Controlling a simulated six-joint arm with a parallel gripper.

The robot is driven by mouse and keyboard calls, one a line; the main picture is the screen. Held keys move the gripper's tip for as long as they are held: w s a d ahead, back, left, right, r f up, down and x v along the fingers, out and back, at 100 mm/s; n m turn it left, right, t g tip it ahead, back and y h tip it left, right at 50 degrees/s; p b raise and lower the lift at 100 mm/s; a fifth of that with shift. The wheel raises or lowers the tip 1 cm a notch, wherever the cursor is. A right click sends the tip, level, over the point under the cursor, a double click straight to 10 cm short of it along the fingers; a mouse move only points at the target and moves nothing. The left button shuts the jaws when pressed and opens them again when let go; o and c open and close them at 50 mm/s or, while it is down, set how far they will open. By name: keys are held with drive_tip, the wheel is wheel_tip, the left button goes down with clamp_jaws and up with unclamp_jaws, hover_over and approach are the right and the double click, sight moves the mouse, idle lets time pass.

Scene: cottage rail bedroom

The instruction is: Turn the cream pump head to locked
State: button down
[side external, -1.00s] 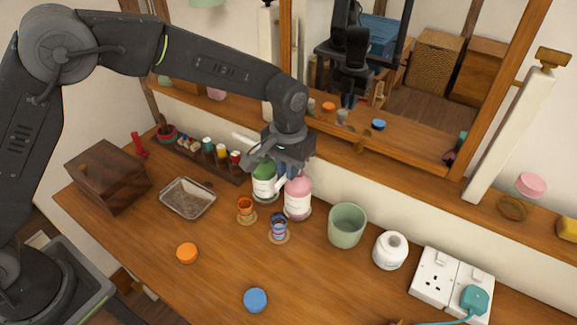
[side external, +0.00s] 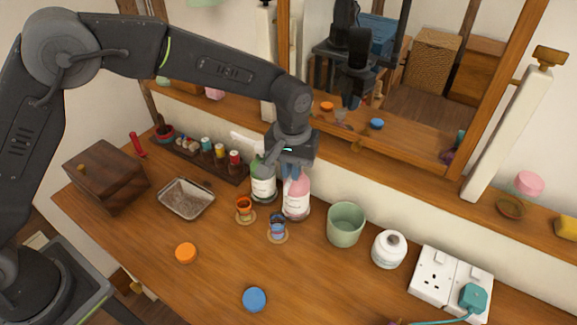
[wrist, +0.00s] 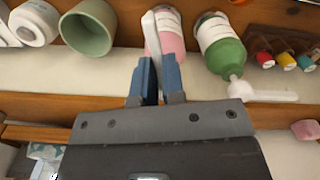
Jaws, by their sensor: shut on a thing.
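The pink bottle (side external: 297,200) with a white label stands upright on the wooden dresser top. Its white pump head (wrist: 151,35) shows in the wrist view, reaching down towards the gap between my fingers. My gripper (side external: 287,174) points down over the pink bottle in the side view and hides most of that pump head. My blue fingertips (wrist: 159,68) are shut on the pump head; the exact contact is hard to see. The green bottle (side external: 263,188) stands close on the left, and its white pump spout (wrist: 268,92) points away from my fingers.
A green pot (side external: 345,224) and a white jar (side external: 388,249) stand to the right. A rack of small bottles (side external: 222,158) is at left.

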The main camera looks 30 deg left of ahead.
drive_tip(key=shift+w+d+n, duration=0.5)
drive_tip(key=shift+w+n, duration=0.2)
drive_tip(key=shift+n, duration=1.8)
drive_tip(key=shift+w+d+n, duration=0.55)
drive_tip(key=shift+w+n, duration=0.1)
drive_tip(key=shift+n, duration=1.85)
drive_tip(key=shift+w+d+n, duration=0.5)
drive_tip(key=shift+w+n, duration=0.2)
drive_tip(key=shift+n, duration=1.8)
drive_tip(key=c, duration=1.2)
unclamp_jaws()
wheel_tip(320, 180, up, 14)
drive_tip(key=shift+f, duration=0.1)
